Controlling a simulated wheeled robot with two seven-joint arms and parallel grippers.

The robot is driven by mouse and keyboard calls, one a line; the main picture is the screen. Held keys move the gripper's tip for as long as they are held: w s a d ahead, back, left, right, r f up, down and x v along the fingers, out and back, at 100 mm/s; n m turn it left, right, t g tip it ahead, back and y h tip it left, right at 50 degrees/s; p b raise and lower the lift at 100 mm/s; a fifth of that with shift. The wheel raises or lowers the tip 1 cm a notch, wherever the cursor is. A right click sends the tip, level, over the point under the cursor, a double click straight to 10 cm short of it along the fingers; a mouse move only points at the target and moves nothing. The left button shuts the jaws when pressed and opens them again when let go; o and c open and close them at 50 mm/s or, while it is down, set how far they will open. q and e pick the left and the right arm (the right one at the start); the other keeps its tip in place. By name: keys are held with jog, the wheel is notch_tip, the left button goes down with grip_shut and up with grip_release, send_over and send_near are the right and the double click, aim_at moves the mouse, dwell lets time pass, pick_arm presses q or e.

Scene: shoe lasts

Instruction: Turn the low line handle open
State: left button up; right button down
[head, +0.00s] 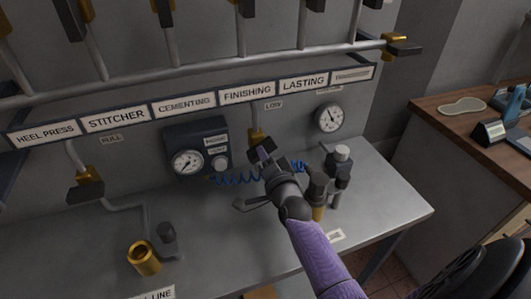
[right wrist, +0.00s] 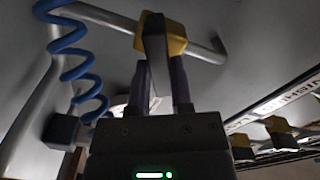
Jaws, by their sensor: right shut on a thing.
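The low line valve is a brass block (head: 256,135) on a thin pipe below the small LOW label (head: 273,105) in the head view. It also shows at the top of the right wrist view (right wrist: 175,40). Its dark flat handle (right wrist: 154,48) points from the brass block toward my right gripper and appears to lie across the grey pipe (right wrist: 110,18). My right gripper (right wrist: 164,78) is shut on this handle, with one finger on each side. In the head view my right gripper (head: 264,155) partly hides the handle. My left gripper is not in view.
A blue coiled hose (head: 229,181) runs close behind my right gripper. A dark gauge box (head: 197,148) stands left, a round gauge (head: 329,118) right. The FULL valve (head: 87,182) is far left. The bench front is mostly clear.

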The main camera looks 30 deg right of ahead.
jog(key=n+p, duration=0.3)
jog(key=n, duration=0.8)
jog(key=shift+n+p, duration=0.4)
jog(key=shift+f, duration=0.1)
jog(key=shift+n, duration=0.3)
jog(key=c, duration=0.5)
grip_release()
jog(key=shift+s, duration=0.1)
